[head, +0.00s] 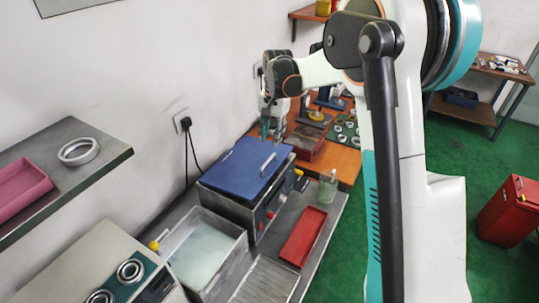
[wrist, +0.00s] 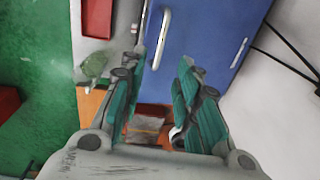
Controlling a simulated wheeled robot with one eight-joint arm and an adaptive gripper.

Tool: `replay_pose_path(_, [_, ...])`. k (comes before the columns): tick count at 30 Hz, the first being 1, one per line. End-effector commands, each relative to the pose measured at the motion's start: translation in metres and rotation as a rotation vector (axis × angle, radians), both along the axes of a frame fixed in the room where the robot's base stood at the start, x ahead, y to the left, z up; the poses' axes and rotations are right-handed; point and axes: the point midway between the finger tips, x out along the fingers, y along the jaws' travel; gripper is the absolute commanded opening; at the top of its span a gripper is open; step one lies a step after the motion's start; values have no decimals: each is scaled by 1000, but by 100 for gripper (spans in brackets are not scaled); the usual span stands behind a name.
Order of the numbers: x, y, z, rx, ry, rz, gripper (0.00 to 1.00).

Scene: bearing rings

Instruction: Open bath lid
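The bath has a flat blue lid (head: 243,170), which lies shut over the grey bath body (head: 232,208). A pale bar handle (head: 267,165) stands on the lid toward its right side. My gripper (head: 272,132) is above the lid's far edge in the head view, empty. In the wrist view my gripper (wrist: 165,90) has its two green fingers spread apart.
An open basin of pale liquid (head: 204,246) stands at the near side of the bath. A red tray (head: 303,236) and a glass jar (head: 327,188) are to the right on the bench. A reddish-brown box (head: 307,146) sits behind the bath. A wall shelf (head: 98,158) juts out at left.

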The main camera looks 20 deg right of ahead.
Motion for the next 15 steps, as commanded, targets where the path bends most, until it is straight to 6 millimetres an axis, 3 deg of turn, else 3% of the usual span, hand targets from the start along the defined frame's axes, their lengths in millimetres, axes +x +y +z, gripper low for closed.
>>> replay_pose_path(6, [2, 3, -45, 0, 0, 1, 30])
replay_pose_path(15, [4, 5, -86, 0, 0, 1, 30])
